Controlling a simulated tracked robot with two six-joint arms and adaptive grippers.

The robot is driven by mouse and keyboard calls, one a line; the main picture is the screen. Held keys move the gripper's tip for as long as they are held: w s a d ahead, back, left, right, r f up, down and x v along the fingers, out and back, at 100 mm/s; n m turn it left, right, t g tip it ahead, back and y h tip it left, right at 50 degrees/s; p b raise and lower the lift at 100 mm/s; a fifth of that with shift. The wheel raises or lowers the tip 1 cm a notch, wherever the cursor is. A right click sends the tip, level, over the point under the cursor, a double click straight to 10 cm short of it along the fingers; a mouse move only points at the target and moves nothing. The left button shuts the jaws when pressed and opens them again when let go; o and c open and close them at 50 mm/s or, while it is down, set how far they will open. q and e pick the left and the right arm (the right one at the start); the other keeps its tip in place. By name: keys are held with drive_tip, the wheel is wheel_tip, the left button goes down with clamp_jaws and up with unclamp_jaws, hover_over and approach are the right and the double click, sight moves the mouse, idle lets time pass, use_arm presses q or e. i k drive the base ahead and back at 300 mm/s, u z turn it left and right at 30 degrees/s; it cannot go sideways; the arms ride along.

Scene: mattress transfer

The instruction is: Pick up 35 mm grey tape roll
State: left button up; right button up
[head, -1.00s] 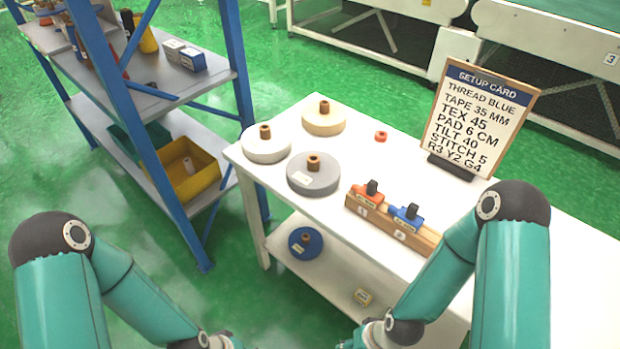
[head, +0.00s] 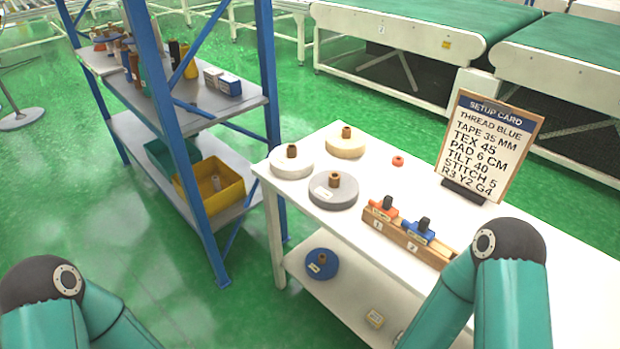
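The grey tape roll (head: 333,193) lies flat on the white table, near its left end. It has a brown core standing up in its middle and a small white label on its side, too small to read. A white roll (head: 291,164) and a cream roll (head: 345,145) lie behind it, each with a brown core. The setup card (head: 490,145) stands at the table's back and reads "TAPE 35 MM". My left and right arms show at the lower corners, but both grippers are out of the frame.
A wooden block (head: 409,238) with an orange and a blue tool stands right of the grey roll. A small red ring (head: 397,161) lies behind. A blue roll (head: 322,264) is on the table's lower shelf (head: 345,300). A blue-posted rack (head: 235,110) stands at left; green floor is open before it.

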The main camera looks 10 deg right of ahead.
sight(331, 190)
drive_tip(key=u, duration=0.3)
drive_tip(key=i, duration=0.85)
drive_tip(key=u, duration=0.1)
